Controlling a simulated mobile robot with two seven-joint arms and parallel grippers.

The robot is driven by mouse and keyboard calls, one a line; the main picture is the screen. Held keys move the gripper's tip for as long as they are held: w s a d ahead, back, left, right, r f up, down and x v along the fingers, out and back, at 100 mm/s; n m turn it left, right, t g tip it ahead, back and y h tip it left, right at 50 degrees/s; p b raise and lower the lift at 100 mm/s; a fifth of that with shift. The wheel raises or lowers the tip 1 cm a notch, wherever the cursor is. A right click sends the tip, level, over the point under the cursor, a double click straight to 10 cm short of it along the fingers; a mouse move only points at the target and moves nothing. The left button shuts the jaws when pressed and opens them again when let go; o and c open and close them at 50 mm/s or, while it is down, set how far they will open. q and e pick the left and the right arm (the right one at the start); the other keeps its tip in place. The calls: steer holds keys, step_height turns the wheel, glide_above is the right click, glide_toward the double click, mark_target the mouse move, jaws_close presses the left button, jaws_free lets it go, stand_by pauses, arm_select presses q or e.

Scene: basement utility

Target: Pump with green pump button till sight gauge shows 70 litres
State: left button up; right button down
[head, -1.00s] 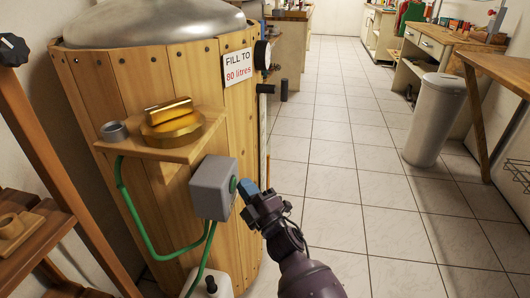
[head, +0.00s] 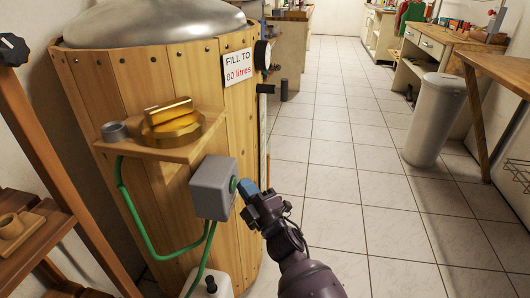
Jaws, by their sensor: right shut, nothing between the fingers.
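The green pump button (head: 233,184) is on the right face of a grey box (head: 212,188) on the wooden tank (head: 150,72). My right gripper (head: 246,188) is shut and empty, with its blue fingertips right at the button. I cannot tell whether they touch or press it. A sign (head: 237,67) on the tank reads "FILL TO 80 litres". The tank's right edge is seen almost side-on, so no sight gauge level can be read. My left gripper is not in view.
A small shelf (head: 190,152) on the tank holds a brass piece (head: 170,125) and a grey ring (head: 114,131). Green hose (head: 150,238) runs below it. A wooden rack (head: 40,165) stands at the left, a bin (head: 435,118) at the right. The tiled floor between is clear.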

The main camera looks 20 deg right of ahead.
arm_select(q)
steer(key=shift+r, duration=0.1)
arm_select(e)
steer(key=shift+s+d, duration=0.1)
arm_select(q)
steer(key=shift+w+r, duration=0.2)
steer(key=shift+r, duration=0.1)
arm_select(e)
steer(key=shift+s+d, duration=0.4)
steer(key=shift+d, duration=0.2)
arm_select(q)
steer(key=shift+p, duration=0.3)
arm_select(e)
steer(key=shift+s+d, duration=0.1)
steer(key=shift+d, duration=0.05)
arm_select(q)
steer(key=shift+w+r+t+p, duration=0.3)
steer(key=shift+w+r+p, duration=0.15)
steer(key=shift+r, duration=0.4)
arm_select(e)
steer(key=shift+s+d, duration=0.65)
steer(key=shift+d, duration=0.35)
steer(key=shift+s+d, duration=0.65)
steer(key=shift+d, duration=0.3)
